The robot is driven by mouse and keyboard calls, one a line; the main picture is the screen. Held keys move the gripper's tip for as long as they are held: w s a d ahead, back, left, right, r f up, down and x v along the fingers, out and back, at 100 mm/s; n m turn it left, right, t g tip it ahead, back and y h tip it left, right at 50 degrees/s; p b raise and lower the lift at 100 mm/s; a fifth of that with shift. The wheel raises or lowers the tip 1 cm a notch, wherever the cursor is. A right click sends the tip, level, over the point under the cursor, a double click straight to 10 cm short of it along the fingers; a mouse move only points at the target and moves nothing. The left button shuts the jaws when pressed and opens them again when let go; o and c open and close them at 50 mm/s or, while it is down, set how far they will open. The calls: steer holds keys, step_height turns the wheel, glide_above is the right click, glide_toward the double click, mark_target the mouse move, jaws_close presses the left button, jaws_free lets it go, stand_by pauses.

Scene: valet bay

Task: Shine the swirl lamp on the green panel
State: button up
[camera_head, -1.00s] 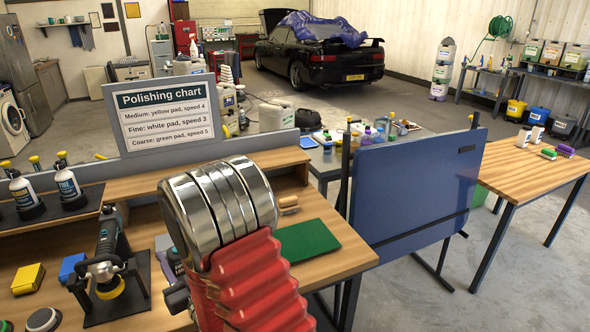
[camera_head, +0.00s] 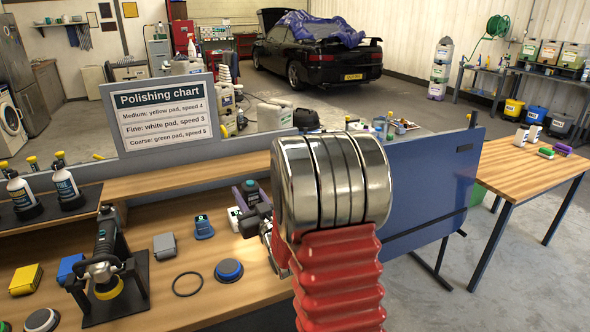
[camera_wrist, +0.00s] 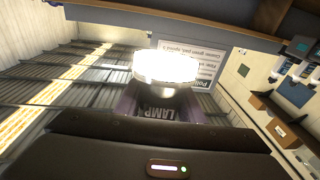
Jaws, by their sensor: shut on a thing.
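My gripper (camera_head: 258,218) is shut on the swirl lamp (camera_head: 249,192), a dark purple body, held above the workbench. In the wrist view the lamp (camera_wrist: 162,68) has a brightly lit white head, and its body carries the word LAMP. In the head view my red and silver arm hides part of the gripper. The green panel is not visible now; my arm covers the bench where it lay. A bright patch shows on the wood just left of the gripper, and I cannot tell whether light falls on the panel.
The polishing chart (camera_head: 164,112) stands behind the bench. A polisher on a stand (camera_head: 108,262), a black ring (camera_head: 187,284), a blue round pad (camera_head: 229,270) and small blocks lie left of my arm. A blue board (camera_head: 430,185) stands to the right.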

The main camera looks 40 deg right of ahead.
steer(key=s+d+r+h, duration=0.1)
steer(key=s+d+r, duration=0.1)
steer(key=d, duration=0.4)
steer(key=s+d+r+m+h, duration=0.1)
steer(key=s+d+r, duration=0.2)
steer(key=d, duration=0.4)
steer(key=shift+s+d+r+g+h, duration=0.25)
steer(key=shift+g+h, duration=0.15)
steer(key=shift+f, duration=2.55)
